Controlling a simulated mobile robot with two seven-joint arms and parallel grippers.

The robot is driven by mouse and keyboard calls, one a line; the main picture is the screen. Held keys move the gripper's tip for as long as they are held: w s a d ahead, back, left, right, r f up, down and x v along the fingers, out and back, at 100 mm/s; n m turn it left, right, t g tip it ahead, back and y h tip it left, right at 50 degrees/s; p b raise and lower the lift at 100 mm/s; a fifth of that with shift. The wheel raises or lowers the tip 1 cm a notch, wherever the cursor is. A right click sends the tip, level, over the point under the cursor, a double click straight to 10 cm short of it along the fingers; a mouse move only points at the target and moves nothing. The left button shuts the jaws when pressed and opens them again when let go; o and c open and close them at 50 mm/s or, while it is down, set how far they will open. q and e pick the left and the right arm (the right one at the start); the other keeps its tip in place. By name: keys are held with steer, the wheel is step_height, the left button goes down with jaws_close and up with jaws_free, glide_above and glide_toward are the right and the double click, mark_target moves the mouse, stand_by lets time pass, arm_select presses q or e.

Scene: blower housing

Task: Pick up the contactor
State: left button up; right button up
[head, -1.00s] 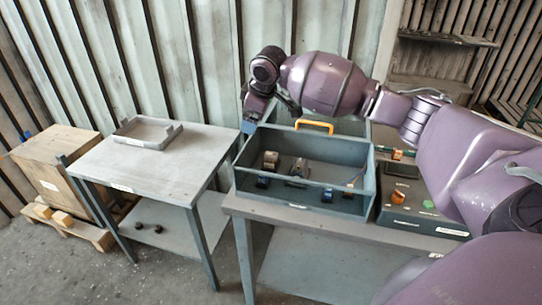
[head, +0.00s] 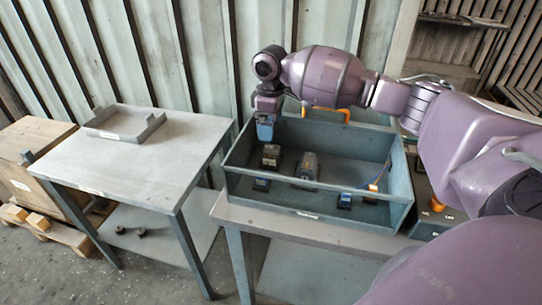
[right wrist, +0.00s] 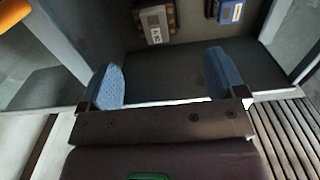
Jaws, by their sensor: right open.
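Several small devices lie in the grey-blue open box (head: 372,216). A block with a pale top and dark body (head: 271,155) is at its back left and looks most like the contactor, but I cannot be sure. It shows with a pale label in the right wrist view (right wrist: 155,24). My right gripper (head: 265,131) points down at the box's left end, close to this block in the head view. In the right wrist view its blue fingers (right wrist: 165,82) are wide apart with nothing between them, and the block lies beyond them. My left gripper is out of view.
In the box, a blue device (head: 261,184), a grey device (head: 308,166) and a blue-black device (head: 345,200) lie near the block. The box walls stand around them. An orange handle (head: 326,112) is behind. A side table (head: 130,165) holds a grey tray (head: 122,125).

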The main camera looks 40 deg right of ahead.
mark_target(272, 147)
step_height(272, 147, down, 4)
steer(key=shift+f+b, duration=0.3)
steer(key=shift+f, duration=0.05)
steer(key=f, duration=0.4)
steer(key=shift+w+d+f+b, duration=0.15)
steer(key=shift+d+f+b, duration=0.15)
steer(key=shift+f+b, duration=0.1)
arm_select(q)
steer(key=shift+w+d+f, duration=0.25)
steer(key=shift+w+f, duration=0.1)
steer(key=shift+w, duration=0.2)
arm_select(e)
steer(key=shift+c, duration=0.4)
steer(key=shift+r, duration=0.1)
steer(key=c, duration=0.9)
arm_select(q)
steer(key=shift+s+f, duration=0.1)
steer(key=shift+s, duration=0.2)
arm_select(e)
steer(key=shift+o, duration=0.2)
steer(key=shift+r, duration=0.1)
